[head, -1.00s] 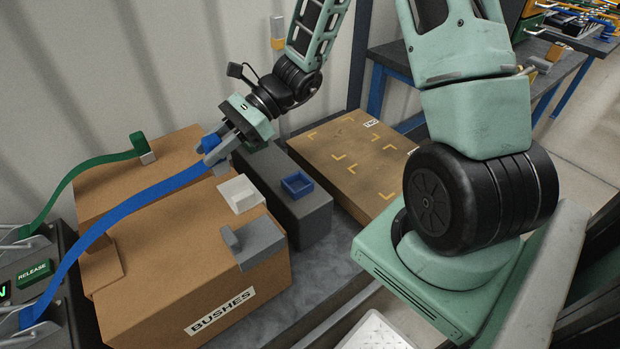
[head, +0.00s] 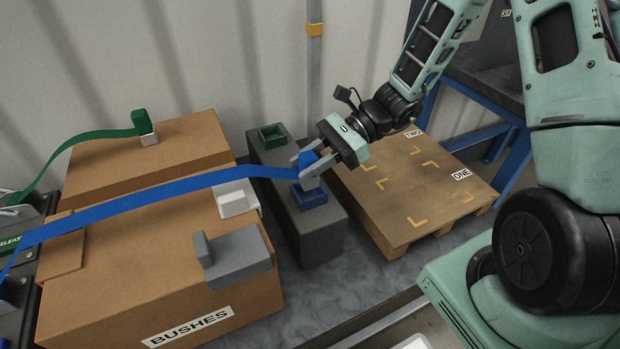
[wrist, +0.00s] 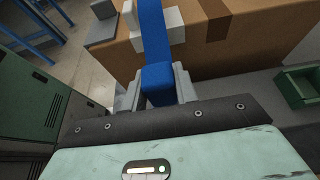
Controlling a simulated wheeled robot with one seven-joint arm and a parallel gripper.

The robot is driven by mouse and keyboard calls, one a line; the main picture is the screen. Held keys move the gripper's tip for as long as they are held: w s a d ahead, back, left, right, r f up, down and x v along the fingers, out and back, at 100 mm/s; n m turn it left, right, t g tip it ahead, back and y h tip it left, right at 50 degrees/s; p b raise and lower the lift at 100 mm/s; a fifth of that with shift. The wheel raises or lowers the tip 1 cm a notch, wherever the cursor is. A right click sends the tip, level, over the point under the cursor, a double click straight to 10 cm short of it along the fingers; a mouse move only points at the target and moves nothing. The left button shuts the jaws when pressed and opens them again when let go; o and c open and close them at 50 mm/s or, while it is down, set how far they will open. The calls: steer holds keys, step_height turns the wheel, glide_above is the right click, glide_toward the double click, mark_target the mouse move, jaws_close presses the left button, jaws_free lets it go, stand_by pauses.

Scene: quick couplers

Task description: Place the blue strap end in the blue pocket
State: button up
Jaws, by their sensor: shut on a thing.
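My gripper (head: 309,168) is shut on the blue strap end (head: 308,159), a blue block with a grey metal part below it. The blue strap end also shows between the fingers in the wrist view (wrist: 158,78). The blue strap (head: 170,188) runs from it to the left over the boxes. The blue pocket (head: 310,200) sits on the dark grey block (head: 320,235), directly below the strap end in the head view. I cannot tell whether the metal part is above the pocket or inside its rim. In the wrist view the blue pocket is hidden.
A green pocket (head: 272,134) is farther back on the grey block. A green strap end (head: 144,125) stands on the rear cardboard box (head: 190,150). The front box (head: 120,275) carries a white holder (head: 238,198) and a grey bracket (head: 236,260). A pallet (head: 430,185) lies right.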

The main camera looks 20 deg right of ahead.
steer(key=shift+f+b, duration=0.35)
steer(key=shift+f, duration=1.4)
steer(key=shift+f, duration=0.1)
steer(key=o, duration=1.1)
steer(key=shift+c, duration=0.2)
steer(key=p+v, duration=0.2)
steer(key=v, duration=1)
steer(key=s+a+r+n+h, duration=0.3)
steer(key=s+a+n+h, duration=0.3)
steer(key=n, duration=0.7)
steer(key=s+a+r+n+h, duration=0.4)
steer(key=s+a+n+h, duration=0.2)
steer(key=s+a+n, duration=0.5)
steer(key=shift+s+a+r+n+h, duration=0.15)
steer(key=shift+s+n+h, duration=0.25)
steer(key=shift+s+n, duration=0.55)
